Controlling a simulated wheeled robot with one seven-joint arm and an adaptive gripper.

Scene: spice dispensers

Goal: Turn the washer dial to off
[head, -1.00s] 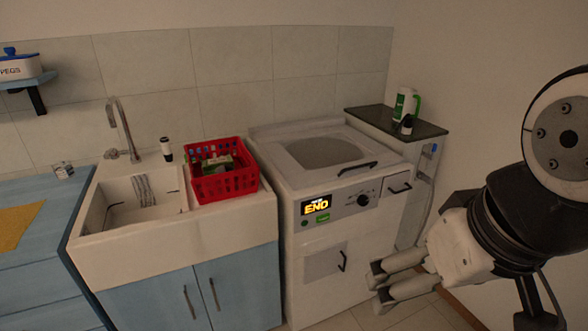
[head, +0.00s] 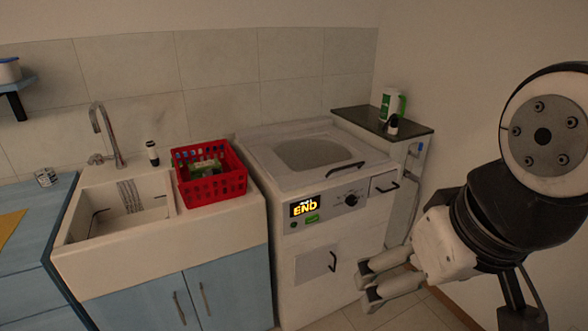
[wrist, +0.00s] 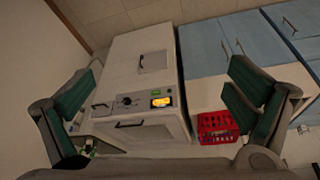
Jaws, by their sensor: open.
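The white washer (head: 318,245) stands right of the sink, with its lid on top. Its front panel has a lit display reading END (head: 305,206), a green button (head: 312,219) and a dark round dial (head: 351,199). The dial also shows in the wrist view (wrist: 126,101), but its pointer is too small to read. My gripper (head: 366,284) is open and empty, in front of and to the right of the washer, lower than the dial and apart from it. In the wrist view its green-padded fingers (wrist: 155,100) frame the washer front from a distance.
A red basket (head: 212,185) sits on the sink counter (head: 160,260) left of the washer. A dark-topped shelf (head: 400,129) with a green-and-white container (head: 391,106) stands right of the washer, near the wall. The floor (head: 400,312) in front is clear.

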